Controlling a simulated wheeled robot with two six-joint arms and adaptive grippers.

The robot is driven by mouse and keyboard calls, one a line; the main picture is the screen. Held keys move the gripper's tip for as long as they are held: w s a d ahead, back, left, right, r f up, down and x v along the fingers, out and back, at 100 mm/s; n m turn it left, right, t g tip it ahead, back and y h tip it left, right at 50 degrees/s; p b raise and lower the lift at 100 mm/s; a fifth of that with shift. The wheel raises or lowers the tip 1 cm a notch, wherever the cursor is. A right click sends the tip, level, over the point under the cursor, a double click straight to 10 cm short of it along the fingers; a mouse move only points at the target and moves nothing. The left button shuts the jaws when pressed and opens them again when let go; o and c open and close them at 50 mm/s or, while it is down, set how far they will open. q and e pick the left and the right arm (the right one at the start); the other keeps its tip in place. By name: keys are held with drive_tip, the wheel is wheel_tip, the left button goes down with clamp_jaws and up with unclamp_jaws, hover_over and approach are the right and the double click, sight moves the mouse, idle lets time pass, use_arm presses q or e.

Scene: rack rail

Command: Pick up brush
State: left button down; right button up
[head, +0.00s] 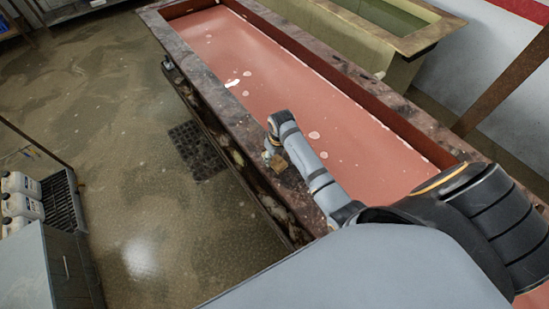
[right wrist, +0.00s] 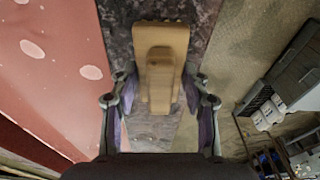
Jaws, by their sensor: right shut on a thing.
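The brush (right wrist: 161,42) is a tan, wooden-looking piece with a wide block and a narrower part toward the camera. In the right wrist view it lies between the two fingers of my right gripper (right wrist: 160,92), which is shut on it. In the head view my right gripper (head: 270,155) is small, at the stained rim of the long tank, with the tan brush (head: 280,164) beside its fingers. I cannot tell whether the brush still touches the rim. My left gripper is not in view.
The long tank (head: 215,75) holds reddish liquid with pale floating patches. A second tank (head: 400,22) with greenish liquid stands behind it. White jugs (head: 20,195) and a grey cabinet (head: 65,262) are at the left. The wet floor (head: 130,130) between is mostly open, with a dark grate (head: 196,150).

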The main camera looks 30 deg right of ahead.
drive_tip(key=shift+w+r+b, duration=0.1)
drive_tip(key=shift+r+b, duration=0.45)
drive_tip(key=shift+r, duration=0.05)
drive_tip(key=shift+s+a+r+b, duration=0.1)
drive_tip(key=shift+s+r+b, duration=0.1)
drive_tip(key=shift+r+b, duration=0.6)
drive_tip(key=s+a+r+p, duration=0.1)
drive_tip(key=s+a+r, duration=0.3)
drive_tip(key=s+r, duration=0.6)
drive_tip(key=s, duration=0.3)
drive_tip(key=shift+a+p, duration=0.4)
